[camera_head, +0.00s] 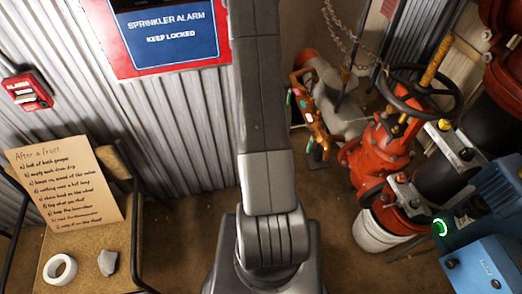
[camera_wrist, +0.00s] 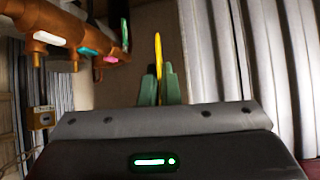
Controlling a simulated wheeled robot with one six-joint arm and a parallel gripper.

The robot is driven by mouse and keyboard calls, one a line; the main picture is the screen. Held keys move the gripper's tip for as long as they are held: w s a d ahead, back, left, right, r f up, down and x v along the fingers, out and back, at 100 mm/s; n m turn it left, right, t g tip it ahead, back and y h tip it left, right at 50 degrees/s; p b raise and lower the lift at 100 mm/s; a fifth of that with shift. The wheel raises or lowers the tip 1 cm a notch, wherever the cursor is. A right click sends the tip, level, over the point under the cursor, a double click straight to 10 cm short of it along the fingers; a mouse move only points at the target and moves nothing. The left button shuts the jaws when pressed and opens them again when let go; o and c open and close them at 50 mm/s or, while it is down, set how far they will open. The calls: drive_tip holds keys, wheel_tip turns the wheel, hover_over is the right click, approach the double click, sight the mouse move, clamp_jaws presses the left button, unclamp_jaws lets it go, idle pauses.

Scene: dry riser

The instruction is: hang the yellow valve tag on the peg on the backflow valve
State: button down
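In the wrist view my gripper (camera_wrist: 159,88) has its two green fingers close together on a thin, upright yellow piece (camera_wrist: 158,52). It looks like the yellow valve tag seen edge-on. In the head view my own arm hides the gripper and the tag. An orange-brown fitting (camera_wrist: 70,35) with white, teal and pink pieces on it is at the upper left of the wrist view, apart from the tag. It also shows in the head view (camera_head: 314,118), right of my arm. I cannot tell which part is the backflow valve's peg.
A red valve (camera_head: 380,155) with a dark handwheel (camera_head: 412,92) stands at right, above a white bucket (camera_head: 378,235). A chain (camera_head: 342,35) hangs behind. A blue machine (camera_head: 485,262) is at lower right. A stand with a handwritten board (camera_head: 65,185) and tape roll (camera_head: 60,269) is at left.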

drive_tip(key=w+a+f+n+y+b, duration=0.1)
drive_tip(key=a+f+n+y+b, duration=0.1)
drive_tip(key=f+b, duration=1.7)
drive_tip(key=a+b, duration=0.1)
drive_tip(key=b, duration=0.6)
drive_tip(key=shift+a+n+g, duration=0.15)
drive_tip(key=shift+n+g, duration=0.15)
drive_tip(key=shift+w+d+f+p, duration=0.15)
drive_tip(key=shift+w+d, duration=0.15)
drive_tip(key=shift+d, duration=0.5)
drive_tip(key=shift+w+d+r+p, duration=0.1)
drive_tip(key=shift+w+d, duration=0.15)
drive_tip(key=shift+d, duration=0.5)
drive_tip(key=shift+w+d+f+p, duration=0.15)
drive_tip(key=shift+w+d, duration=0.15)
drive_tip(key=shift+d, duration=0.5)
drive_tip(key=shift+w+d+p, duration=0.25)
drive_tip(key=shift+d+p, duration=0.05)
drive_tip(key=shift+d, duration=0.6)
drive_tip(key=shift+w+d+r, duration=0.1)
drive_tip(key=shift+d, duration=0.2)
drive_tip(key=shift+w+d+p, duration=0.1)
drive_tip(key=shift+d+p, duration=0.2)
drive_tip(key=shift+p, duration=0.05)
